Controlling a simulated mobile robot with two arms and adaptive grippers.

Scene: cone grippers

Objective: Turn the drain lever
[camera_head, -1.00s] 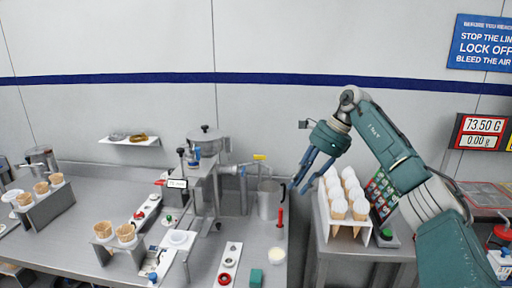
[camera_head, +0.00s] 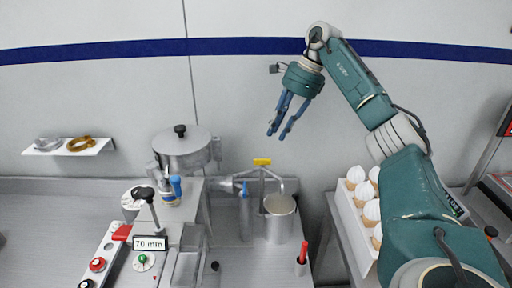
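A yellow-handled lever (camera_head: 262,162) stands on the pipework beside the metal pot (camera_head: 183,150), just above a steel bucket (camera_head: 279,218). A blue handle (camera_head: 245,189) also shows on this pipework, to the left. I cannot tell for certain which is the drain lever; no label shows. My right gripper (camera_head: 277,135) points down with its blue fingers apart and nothing between them. In the picture it is above and slightly right of the yellow handle, apart from it. My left gripper is out of view.
A red-handled tool (camera_head: 303,253) stands upright right of the bucket. A white rack (camera_head: 353,222) of topped cones is at the right, partly hidden by my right arm. A gauge marked 70 mm (camera_head: 150,243) and a control strip (camera_head: 98,262) are at left.

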